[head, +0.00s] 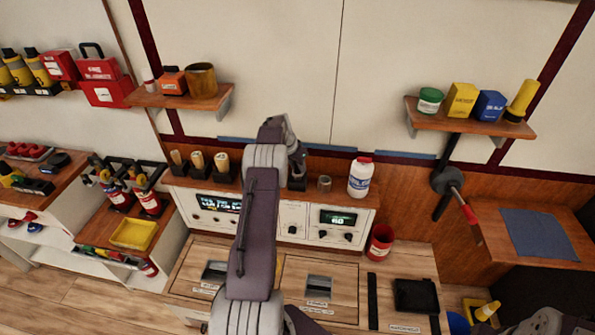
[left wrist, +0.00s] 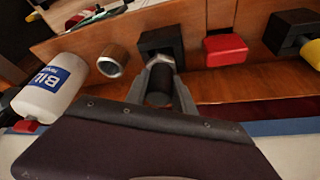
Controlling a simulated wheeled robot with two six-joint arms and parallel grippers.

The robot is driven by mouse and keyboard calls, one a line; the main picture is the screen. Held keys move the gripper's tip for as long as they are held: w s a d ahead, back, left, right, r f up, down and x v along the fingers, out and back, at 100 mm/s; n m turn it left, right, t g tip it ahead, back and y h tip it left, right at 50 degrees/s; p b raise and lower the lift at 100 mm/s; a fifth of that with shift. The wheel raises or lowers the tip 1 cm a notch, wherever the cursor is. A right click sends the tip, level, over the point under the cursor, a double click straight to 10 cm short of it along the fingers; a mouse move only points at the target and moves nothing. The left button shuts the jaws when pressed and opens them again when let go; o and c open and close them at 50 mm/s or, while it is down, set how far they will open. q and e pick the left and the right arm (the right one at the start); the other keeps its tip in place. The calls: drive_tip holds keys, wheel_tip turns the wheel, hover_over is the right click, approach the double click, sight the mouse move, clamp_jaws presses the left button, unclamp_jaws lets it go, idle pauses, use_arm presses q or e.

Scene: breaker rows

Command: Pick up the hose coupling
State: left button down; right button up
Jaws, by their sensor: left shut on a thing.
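My left gripper (head: 297,167) is over the back shelf above the console. In the left wrist view the left gripper (left wrist: 161,88) is shut on a dark cylinder with a silver hex collar, which I take for the hose coupling (left wrist: 159,92). Its collar end is at a black block (left wrist: 158,42) on the shelf; I cannot tell whether it is seated in the block or just clear of it. The black block also shows in the head view (head: 297,184), where my arm and gripper mostly hide the coupling. My right gripper is not seen.
A metal ring-shaped cylinder (left wrist: 112,61) and a white bottle (head: 361,177) stand close beside the block. A red block (left wrist: 226,49) is on its other side, with tan-handled things in black holders (head: 197,163) beyond.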

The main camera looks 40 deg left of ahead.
use_arm(q)
drive_tip(key=r, duration=0.1)
drive_tip(key=d+r, duration=0.1)
drive_tip(key=shift+r+b, duration=0.35)
drive_tip(key=shift+b, duration=0.05)
drive_tip(key=s+d+r+b, duration=0.2)
drive_tip(key=d+r, duration=0.4)
drive_tip(key=d, duration=0.4)
drive_tip(key=shift+s+d+r+b, duration=0.2)
drive_tip(key=shift+s+r+b, duration=0.1)
drive_tip(key=shift+s+b, duration=0.1)
